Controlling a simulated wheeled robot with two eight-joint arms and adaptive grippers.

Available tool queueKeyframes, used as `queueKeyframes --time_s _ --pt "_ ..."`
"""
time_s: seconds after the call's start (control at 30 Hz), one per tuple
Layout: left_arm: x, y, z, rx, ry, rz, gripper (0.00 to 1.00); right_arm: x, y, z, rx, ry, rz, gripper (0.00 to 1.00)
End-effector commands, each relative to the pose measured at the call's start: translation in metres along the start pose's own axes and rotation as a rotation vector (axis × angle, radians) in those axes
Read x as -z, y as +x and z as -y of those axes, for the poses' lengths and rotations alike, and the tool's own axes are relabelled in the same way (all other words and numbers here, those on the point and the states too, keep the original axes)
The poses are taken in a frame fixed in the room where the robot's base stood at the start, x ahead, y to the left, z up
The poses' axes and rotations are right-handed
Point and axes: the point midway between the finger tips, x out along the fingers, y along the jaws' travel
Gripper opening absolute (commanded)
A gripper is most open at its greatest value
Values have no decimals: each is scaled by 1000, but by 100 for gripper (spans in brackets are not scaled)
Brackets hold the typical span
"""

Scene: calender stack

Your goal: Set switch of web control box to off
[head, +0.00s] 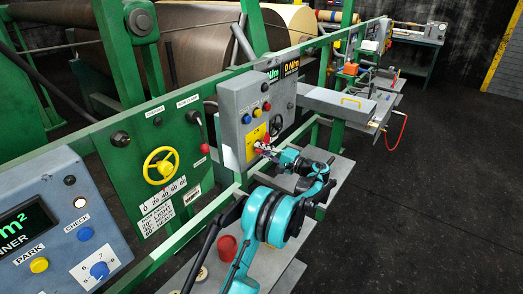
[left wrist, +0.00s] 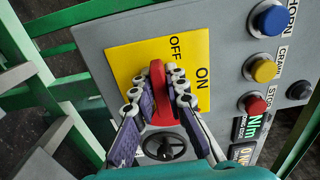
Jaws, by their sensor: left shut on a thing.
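The web control box (head: 243,105) is a grey box on the green rail in the head view. It carries a yellow plate (left wrist: 130,62) marked OFF and ON, with a red rotary switch (left wrist: 158,82) on it. My left gripper (head: 265,143) reaches the plate from the lower right. In the left wrist view my left gripper (left wrist: 166,88) is shut on the red switch, one finger on each side of its handle. The handle stands nearly upright in that view, its top end close to the word OFF. The fingers hide part of its base. My right gripper is not in view.
Blue, yellow and red buttons (left wrist: 262,69) sit beside the plate, and a black handwheel (left wrist: 164,147) below it. A green panel with a yellow handwheel (head: 161,166) stands left of the box. Grey shelves (head: 335,180) lie below the rail. The dark floor at right is clear.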

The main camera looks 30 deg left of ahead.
Motion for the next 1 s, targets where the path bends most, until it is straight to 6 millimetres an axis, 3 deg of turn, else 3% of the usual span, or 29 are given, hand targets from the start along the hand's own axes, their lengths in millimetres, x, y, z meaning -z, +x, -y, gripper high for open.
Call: queueKeyframes --time_s 0.17,0.2,0.27,0.67,1.0 --pt "0 0 -2 -3 0 1 0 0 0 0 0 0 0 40" --pt "0 0 -2 -3 0 1 21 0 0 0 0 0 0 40" --pt "0 0 -1 -3 1 1 35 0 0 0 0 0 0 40" --pt "0 -8 0 -1 1 0 35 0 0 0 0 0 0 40" --pt "0 -77 -1 -1 1 -3 35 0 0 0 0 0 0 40"
